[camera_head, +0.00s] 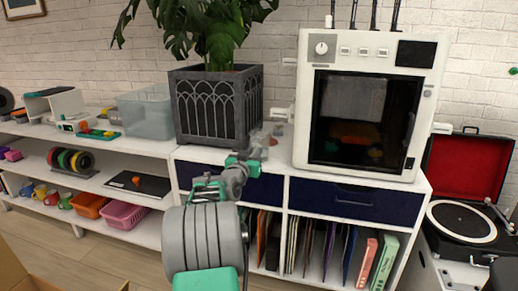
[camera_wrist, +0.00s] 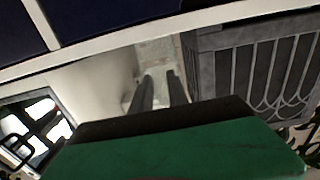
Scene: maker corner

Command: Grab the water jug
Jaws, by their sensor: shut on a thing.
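The water jug (camera_head: 263,137) looks small, clear and greyish. It stands upright on the white shelf top, between the dark planter and the white cabinet machine. My gripper (camera_head: 257,153) reaches it from the front and is shut on it; the arm end hides its lower part. In the wrist view, the two dark fingers of my gripper (camera_wrist: 161,88) lie against the pale, see-through jug (camera_wrist: 155,52). I cannot make out its handle or whether it holds water.
The dark planter (camera_head: 191,121) with a leafy plant stands close on the left. The white machine (camera_head: 302,146) with a dark window stands close on the right. A clear bin (camera_head: 146,117) is farther left. A record player (camera_head: 462,222) is at the far right.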

